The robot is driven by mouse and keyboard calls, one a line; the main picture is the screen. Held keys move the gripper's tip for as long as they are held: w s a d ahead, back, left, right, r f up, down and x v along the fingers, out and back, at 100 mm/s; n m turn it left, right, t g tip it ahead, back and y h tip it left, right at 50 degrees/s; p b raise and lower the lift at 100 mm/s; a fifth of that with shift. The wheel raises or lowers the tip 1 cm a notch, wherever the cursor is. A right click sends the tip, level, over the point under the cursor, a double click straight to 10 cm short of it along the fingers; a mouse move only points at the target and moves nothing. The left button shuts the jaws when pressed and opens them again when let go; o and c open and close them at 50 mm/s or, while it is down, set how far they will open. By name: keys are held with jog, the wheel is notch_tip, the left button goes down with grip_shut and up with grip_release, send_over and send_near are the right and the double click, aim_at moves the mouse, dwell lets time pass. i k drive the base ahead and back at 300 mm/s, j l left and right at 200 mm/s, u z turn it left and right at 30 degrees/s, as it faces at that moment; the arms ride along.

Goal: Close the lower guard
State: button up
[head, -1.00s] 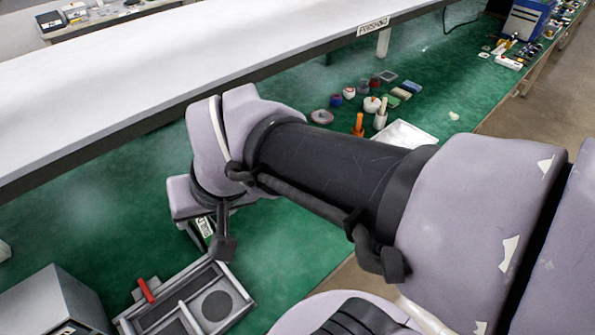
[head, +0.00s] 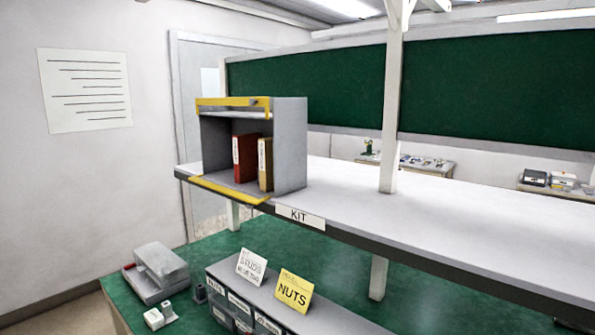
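A grey open-fronted cabinet (head: 289,150) stands on the raised white shelf, left of the picture's middle in the head view. Its lower guard (head: 228,190) is a yellow bar lying low along the front edge of the cabinet floor, so the opening above it is clear. An upper yellow guard (head: 232,103) runs across the top of the front. A red binder (head: 246,158) and a tan binder (head: 265,164) stand upright inside. My gripper is not in view.
The white shelf (head: 440,220) carries a KIT label (head: 300,216) below the cabinet. A post (head: 390,110) rises right of the cabinet.

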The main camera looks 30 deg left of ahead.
aim_at(251, 200)
jog(key=u, duration=1.5)
jog(key=i+j+z, duration=0.4)
jog(key=j, duration=0.25)
jog(key=i+j+z, duration=0.25)
jog(key=j, duration=0.15)
jog(key=i+j+z, duration=0.2)
jog(key=j, duration=0.2)
jog(key=i+j+z, duration=0.2)
jog(key=j, duration=0.2)
jog(key=j+z, duration=0.2)
jog(key=j, duration=0.2)
jog(key=j+z, duration=0.2)
jog(key=j, duration=0.3)
